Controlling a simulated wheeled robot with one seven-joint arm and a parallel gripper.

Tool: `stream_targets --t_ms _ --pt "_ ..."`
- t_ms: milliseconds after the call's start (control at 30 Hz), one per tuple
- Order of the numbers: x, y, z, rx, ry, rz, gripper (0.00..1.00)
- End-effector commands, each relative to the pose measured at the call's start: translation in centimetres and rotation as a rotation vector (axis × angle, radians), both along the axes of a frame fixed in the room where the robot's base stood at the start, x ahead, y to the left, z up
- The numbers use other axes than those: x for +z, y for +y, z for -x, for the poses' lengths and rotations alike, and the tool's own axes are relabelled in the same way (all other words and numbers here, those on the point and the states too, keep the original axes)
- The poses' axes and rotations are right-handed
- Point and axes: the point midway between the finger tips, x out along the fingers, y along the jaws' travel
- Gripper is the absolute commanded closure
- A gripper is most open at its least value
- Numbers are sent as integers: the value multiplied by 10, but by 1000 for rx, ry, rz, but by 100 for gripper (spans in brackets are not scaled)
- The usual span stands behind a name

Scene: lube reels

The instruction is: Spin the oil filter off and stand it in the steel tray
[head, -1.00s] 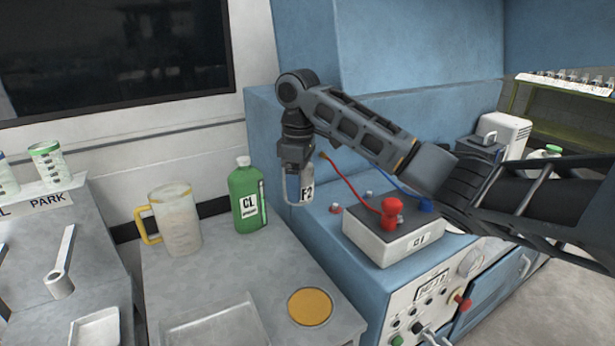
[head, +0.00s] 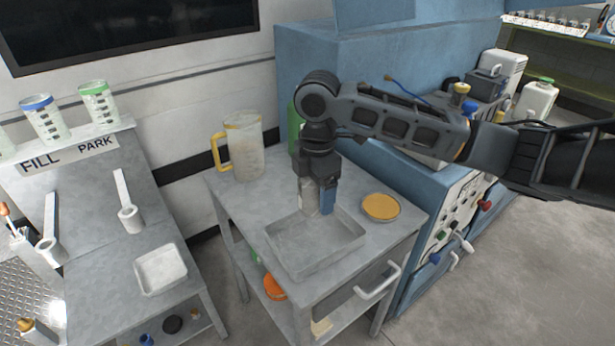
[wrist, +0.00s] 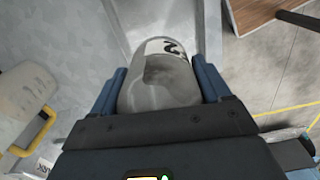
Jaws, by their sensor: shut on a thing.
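My gripper (head: 317,200) points down over the steel tray (head: 290,268) on the grey cart. It is shut on the oil filter (head: 307,194), a pale cylinder partly hidden by the blue fingers. In the wrist view the filter (wrist: 160,88) sits between both fingers, with a white label showing a "2". The filter is roughly upright at the back part of the tray. I cannot tell whether its bottom touches the tray floor. The tray is shallow, and the part I can see is empty.
A yellow-handled jug (head: 243,150) and a mostly hidden green bottle (head: 294,128) stand behind the tray. An amber-topped round dish (head: 380,207) is close on the right. The blue machine (head: 400,185) borders the cart. A smaller pale tray (head: 160,268) lies on the left bench.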

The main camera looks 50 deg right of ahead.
Motion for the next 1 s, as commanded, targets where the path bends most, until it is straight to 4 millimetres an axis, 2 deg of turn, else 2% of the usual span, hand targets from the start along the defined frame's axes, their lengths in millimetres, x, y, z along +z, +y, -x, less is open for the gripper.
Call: stream_targets --t_ms 367,1000 --pt "-18 0 1 5 1 2 66" --pt "-75 0 1 4 0 1 66"
